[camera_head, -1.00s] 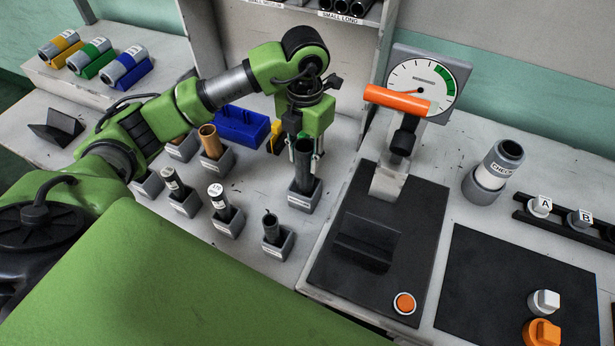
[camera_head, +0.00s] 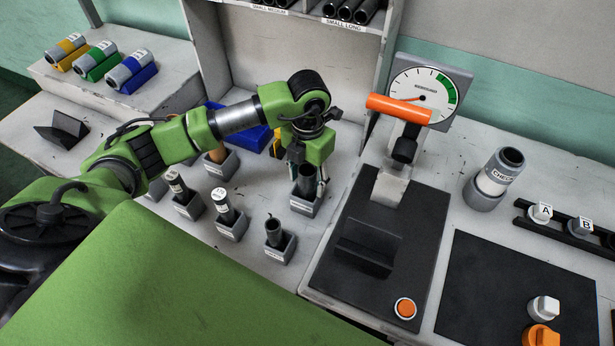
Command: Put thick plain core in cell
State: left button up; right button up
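The thick plain core (camera_head: 306,183) is a dark grey tube. It stands upright with its lower part inside a grey cell (camera_head: 303,207) left of the black press base. My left gripper (camera_head: 309,180) comes down from above, with its fingers on either side of the core. It is shut on the core, though the finger contact is partly hidden. My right gripper is not in view.
Other cells with cores stand nearby: a thin dark core (camera_head: 273,232), a white-topped core (camera_head: 222,205) and a brown core (camera_head: 217,153). A blue bin (camera_head: 248,138) is behind my arm. The orange-handled press (camera_head: 398,108) stands right.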

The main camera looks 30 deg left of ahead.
pick_arm(q)
jog(key=shift+r, duration=0.4)
notch_tip(320, 180, up, 12)
jog(key=shift+f+b, duration=0.2)
jog(key=shift+b, duration=0.7)
